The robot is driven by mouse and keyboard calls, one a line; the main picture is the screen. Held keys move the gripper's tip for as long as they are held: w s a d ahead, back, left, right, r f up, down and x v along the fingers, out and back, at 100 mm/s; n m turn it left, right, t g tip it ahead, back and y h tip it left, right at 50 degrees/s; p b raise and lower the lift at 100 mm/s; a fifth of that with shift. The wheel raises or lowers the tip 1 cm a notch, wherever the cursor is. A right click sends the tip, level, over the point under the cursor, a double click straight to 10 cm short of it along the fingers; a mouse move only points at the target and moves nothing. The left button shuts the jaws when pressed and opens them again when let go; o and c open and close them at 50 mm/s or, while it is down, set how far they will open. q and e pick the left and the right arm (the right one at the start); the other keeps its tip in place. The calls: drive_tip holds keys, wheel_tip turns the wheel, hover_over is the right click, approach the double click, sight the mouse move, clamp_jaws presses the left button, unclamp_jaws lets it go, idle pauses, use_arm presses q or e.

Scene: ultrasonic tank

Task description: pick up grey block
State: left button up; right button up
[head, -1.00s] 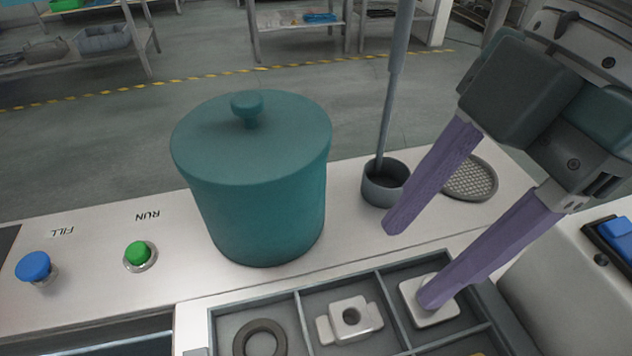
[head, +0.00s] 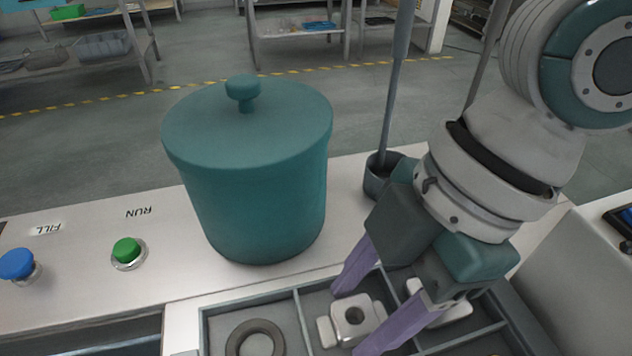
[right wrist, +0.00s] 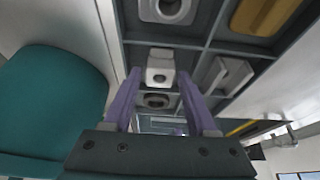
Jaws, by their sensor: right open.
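In the right wrist view the block (right wrist: 160,65) shows between the fingertips of the right gripper (right wrist: 158,74). I cannot tell whether the fingers touch it. A second pale block (head: 452,312) lies in the compartment to the right, partly hidden by the gripper. My left gripper is not in view.
A dark ring (head: 256,340) lies in the left compartment. A teal lidded pot (head: 255,180) stands behind the tray. A grey cup (head: 378,178) with a tall rod stands close behind my right gripper. Green (head: 127,250) and blue (head: 17,264) buttons sit at left.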

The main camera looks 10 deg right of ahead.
clamp_jaws()
idle(0.3)
drive_tip(key=shift+r, duration=0.1)
